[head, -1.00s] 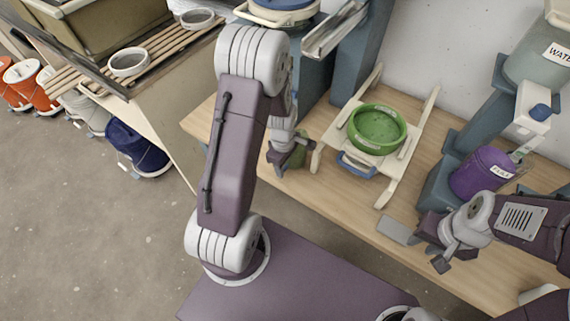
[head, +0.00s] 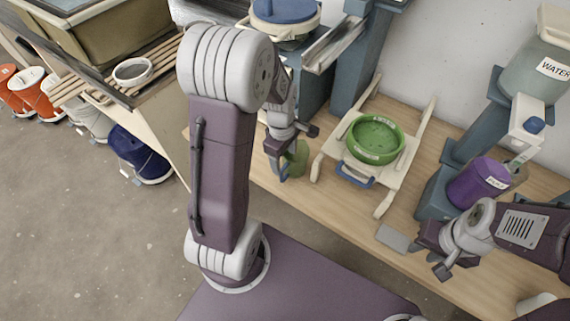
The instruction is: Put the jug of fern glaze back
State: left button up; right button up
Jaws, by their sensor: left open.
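The small green jug (head: 298,160), seemingly the fern glaze jug, stands near the bench's front edge, left of the green bucket (head: 376,140). The bucket rests on a pale wooden cradle (head: 384,195) and has a blue handle at its front. My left gripper (head: 292,140) is open just above and beside the jug, hiding part of it. I cannot tell whether they touch. My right gripper (head: 436,252) is at the bench's front right, near a grey flat piece (head: 393,239); whether it is open is unclear.
A purple labelled bucket (head: 478,184) on a blue stand and a container marked WATER (head: 535,68) are at the right. A metal chute (head: 337,45) and blue post stand behind the jug. Slatted shelving with a bowl (head: 132,71) is at the left.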

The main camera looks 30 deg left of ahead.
pick_arm(q)
jog(key=shift+r, duration=0.9)
jog(key=s+d+m, duration=0.6)
jog(key=s+m, duration=0.2)
jog(key=m, duration=0.9)
jog(key=shift+d+r, duration=0.2)
jog(key=shift+d, duration=0.2)
